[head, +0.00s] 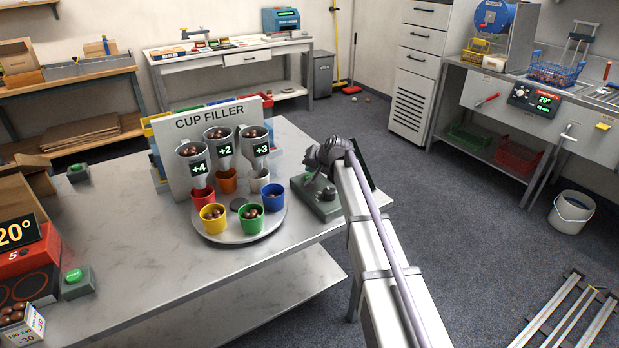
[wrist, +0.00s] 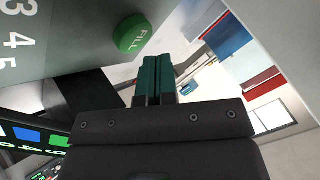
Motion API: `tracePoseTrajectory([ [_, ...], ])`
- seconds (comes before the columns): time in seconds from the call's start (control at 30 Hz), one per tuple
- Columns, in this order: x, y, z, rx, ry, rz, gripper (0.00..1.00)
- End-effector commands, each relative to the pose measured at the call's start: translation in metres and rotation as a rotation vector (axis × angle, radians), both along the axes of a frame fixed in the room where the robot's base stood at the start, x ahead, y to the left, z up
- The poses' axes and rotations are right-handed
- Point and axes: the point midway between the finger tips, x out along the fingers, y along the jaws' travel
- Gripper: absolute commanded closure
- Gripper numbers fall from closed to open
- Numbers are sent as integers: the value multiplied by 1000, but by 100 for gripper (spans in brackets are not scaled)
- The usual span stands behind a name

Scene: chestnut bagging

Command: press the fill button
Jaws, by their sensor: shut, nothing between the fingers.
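The green fill button (wrist: 134,35), a round cap marked FILL, shows at the upper middle of the wrist view on a grey-green panel (wrist: 60,45) with the numbers 3, 4 and 5. My gripper (wrist: 153,62) is shut and empty, its dark green fingers side by side. The fingertips appear just below and right of the button in that view; I cannot tell whether they touch it. In the head view the control box (head: 325,212) stands at the table's right edge, beside the cup filler (head: 175,165). My arm partly covers this area, and the fingertips are hidden there.
A round turntable (head: 214,238) with several coloured cups, some holding chestnuts, sits left of the control box. Green buttons on grey boxes stand farther left, one near the front (head: 77,281) and one behind (head: 77,172). The front middle of the table is clear.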

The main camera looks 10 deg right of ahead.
Motion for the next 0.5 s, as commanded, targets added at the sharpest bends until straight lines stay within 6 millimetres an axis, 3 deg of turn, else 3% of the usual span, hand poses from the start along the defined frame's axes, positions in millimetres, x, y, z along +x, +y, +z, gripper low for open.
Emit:
tracePoseTrajectory([
  [0.5,0,0,-9,0,0,0,100],
])
